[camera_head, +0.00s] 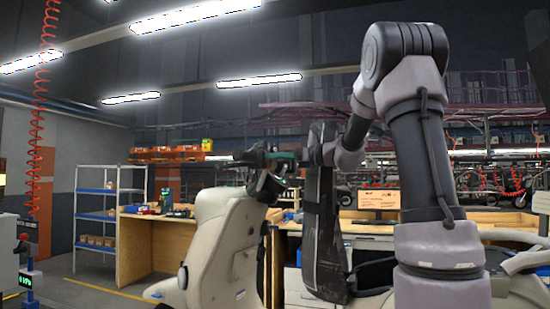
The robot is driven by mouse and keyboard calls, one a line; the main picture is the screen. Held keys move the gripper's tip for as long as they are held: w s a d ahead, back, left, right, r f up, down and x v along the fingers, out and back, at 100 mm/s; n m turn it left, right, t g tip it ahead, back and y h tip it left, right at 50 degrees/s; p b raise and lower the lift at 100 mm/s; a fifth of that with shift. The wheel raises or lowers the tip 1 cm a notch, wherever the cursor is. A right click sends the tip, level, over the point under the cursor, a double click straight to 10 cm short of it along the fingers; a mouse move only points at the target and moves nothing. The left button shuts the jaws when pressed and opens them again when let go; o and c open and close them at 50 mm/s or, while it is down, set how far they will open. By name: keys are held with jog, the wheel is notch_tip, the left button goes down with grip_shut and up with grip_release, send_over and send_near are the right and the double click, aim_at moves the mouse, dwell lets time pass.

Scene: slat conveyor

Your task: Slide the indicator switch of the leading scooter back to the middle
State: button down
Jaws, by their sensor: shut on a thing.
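A cream scooter (228,250) stands in front of me, left of centre, its rounded front body upright. I take it as the leading scooter, though the view does not prove this. My arm reaches in from the right, and my gripper (266,183) is at the top of this scooter, by its dark handlebar area. The jaws are shut on a small part there. The indicator switch itself is too small and too covered by the gripper to make out, so its position cannot be told.
Another pale scooter part (528,262) shows at the right edge, behind my arm. A wooden workbench (133,245) with small items and a shelf rack (78,215) with blue shelves stand at the left. Open floor lies at the lower left.

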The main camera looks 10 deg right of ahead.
jog(key=shift+w+d, duration=0.25)
jog(key=shift+w, duration=0.1)
jog(key=c, duration=0.8)
grip_release()
jog(key=v, duration=1.1)
